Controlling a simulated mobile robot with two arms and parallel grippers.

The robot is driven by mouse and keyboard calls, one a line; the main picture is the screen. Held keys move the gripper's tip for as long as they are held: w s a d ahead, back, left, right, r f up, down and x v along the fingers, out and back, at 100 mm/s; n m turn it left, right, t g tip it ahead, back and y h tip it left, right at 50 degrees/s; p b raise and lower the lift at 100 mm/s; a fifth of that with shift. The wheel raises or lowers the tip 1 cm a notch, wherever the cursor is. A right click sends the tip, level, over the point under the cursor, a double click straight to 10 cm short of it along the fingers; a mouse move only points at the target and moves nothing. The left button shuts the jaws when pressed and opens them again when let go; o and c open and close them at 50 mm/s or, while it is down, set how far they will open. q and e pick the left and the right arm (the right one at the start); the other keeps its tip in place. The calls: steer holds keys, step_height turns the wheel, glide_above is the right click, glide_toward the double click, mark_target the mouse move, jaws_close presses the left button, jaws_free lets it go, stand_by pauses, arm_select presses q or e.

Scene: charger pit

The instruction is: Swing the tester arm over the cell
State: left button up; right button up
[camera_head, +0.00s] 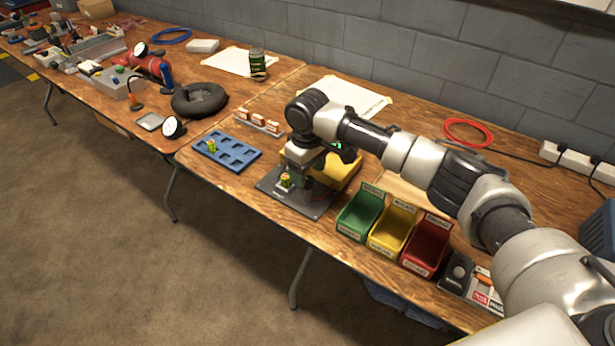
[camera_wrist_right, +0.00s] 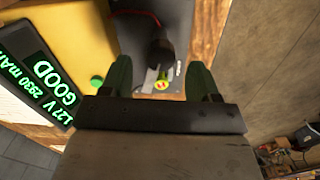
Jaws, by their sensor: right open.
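The yellow tester (camera_head: 345,172) stands on the near table with a grey plate (camera_head: 312,205) in front. A small yellow-green cell (camera_head: 285,181) is upright on the plate; it also shows in the right wrist view (camera_wrist_right: 162,86). The dark tester arm (camera_wrist_right: 160,52), with a red wire, ends close beside or over the cell; I cannot tell if they touch. The tester screen (camera_wrist_right: 45,80) reads "1.27 V 2930 mAh GOOD" in green. My right gripper (camera_wrist_right: 160,64) is open, its fingers on either side of the tester arm and cell. My left gripper is not in view.
A blue tray (camera_head: 228,152) holding a similar cell lies left of the plate. Green (camera_head: 360,214), yellow (camera_head: 392,230) and red (camera_head: 426,246) bins stand right of it. A red cable coil (camera_head: 467,132) lies behind.

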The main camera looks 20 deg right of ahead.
steer(key=shift+f, duration=1.2)
